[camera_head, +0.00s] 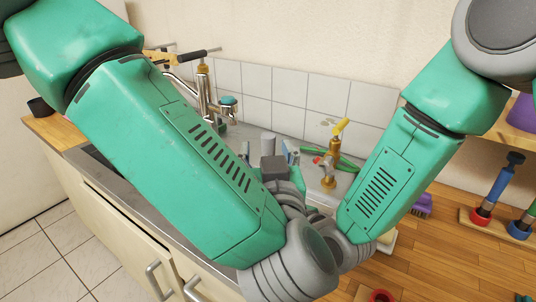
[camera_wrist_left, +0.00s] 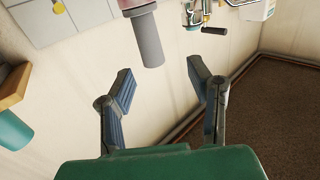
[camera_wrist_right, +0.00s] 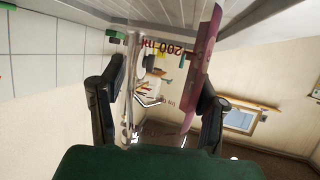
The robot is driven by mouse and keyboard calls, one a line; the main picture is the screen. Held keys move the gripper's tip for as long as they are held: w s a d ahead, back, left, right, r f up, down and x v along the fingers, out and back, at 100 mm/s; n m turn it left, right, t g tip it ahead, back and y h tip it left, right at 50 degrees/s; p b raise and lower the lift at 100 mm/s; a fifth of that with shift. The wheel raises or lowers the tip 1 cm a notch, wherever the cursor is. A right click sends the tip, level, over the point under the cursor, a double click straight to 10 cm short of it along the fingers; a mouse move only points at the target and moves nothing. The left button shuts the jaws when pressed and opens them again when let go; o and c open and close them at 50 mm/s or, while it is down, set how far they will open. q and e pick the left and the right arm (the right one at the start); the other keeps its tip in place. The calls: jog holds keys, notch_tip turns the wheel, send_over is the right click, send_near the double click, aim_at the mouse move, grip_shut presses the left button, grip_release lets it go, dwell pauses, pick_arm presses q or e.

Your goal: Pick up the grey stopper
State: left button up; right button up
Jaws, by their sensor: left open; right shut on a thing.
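A grey cylinder (camera_wrist_left: 149,45), which looks like the grey stopper, joins a pink part (camera_wrist_left: 128,7) at the top of the left wrist view. My left gripper (camera_wrist_left: 160,78) is open and empty, with the cylinder beyond its fingertips and apart from them. In the head view my left gripper (camera_head: 267,152) is over the counter, partly hidden by my forearm. My right gripper (camera_wrist_right: 160,88) is shut on a clear vessel (camera_wrist_right: 158,70) with "200 ml" markings and a purple-pink side. My arms hide the right gripper and the vessel in the head view.
A tap (camera_head: 204,95) stands behind my left arm. A brass valve (camera_head: 331,160) with a yellow handle stands at the tiled wall, beside a green item (camera_head: 349,164). Handled tools (camera_head: 493,188) stand in a rack at the right.

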pick_arm(q)
jog(key=w, duration=0.5)
jog(key=shift+d+f, duration=0.1)
jog(key=shift+f, duration=0.25)
grip_shut()
notch_tip(320, 180, up, 10)
dwell(0.5)
jog(key=r, duration=0.2)
notch_tip(320, 180, up, 4)
send_over(269, 144)
jog(key=w, duration=0.2)
jog(key=s+d+r, duration=0.2)
jog(key=s+d, duration=0.4)
jog(key=s, duration=0.2)
jog(key=shift+d, duration=0.25)
